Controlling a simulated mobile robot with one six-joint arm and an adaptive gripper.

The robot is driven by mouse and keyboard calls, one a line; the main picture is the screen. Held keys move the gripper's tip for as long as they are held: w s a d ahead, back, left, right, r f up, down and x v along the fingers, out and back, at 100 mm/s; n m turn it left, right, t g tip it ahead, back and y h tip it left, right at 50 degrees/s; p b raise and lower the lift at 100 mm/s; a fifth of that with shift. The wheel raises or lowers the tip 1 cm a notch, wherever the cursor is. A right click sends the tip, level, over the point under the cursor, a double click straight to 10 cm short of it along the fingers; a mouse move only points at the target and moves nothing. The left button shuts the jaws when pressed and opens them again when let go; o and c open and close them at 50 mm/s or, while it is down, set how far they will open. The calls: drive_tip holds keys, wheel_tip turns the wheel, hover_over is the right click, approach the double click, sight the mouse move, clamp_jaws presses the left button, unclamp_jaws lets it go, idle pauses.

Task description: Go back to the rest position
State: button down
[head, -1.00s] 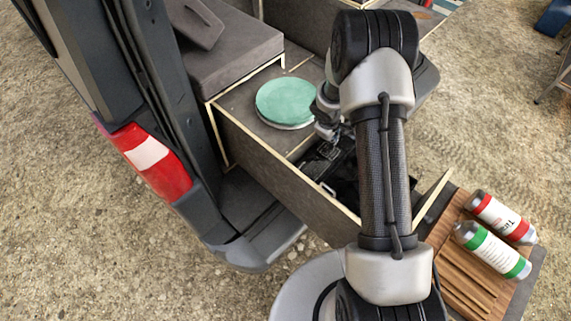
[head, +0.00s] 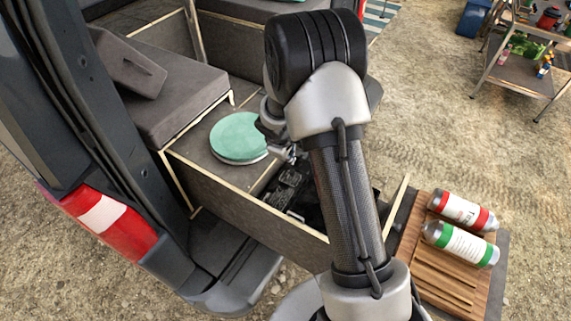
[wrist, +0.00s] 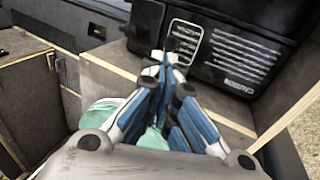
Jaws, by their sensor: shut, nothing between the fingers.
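My gripper (wrist: 166,62) is shut and empty in the wrist view, with its blue and white fingers together. In the head view my gripper is mostly hidden behind my arm, beside the teal round lid (head: 238,137). Part of the teal thing (wrist: 102,113) shows behind the fingers in the wrist view. A black case (wrist: 232,58) with a wire handle and vent slots lies beyond the fingertips. Whether the fingers touch it I cannot tell. In the head view black gear (head: 286,188) lies in the open drawer compartment.
The drawer's plywood wall (head: 240,200) stands below my arm. A red-labelled can (head: 462,211) and a green-labelled can (head: 460,244) lie on a slatted wooden board (head: 440,285) at right. The van's tail light (head: 108,222) is at left. A metal shelf (head: 520,72) stands far right.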

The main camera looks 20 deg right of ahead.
drive_tip(key=shift+v, duration=2.15)
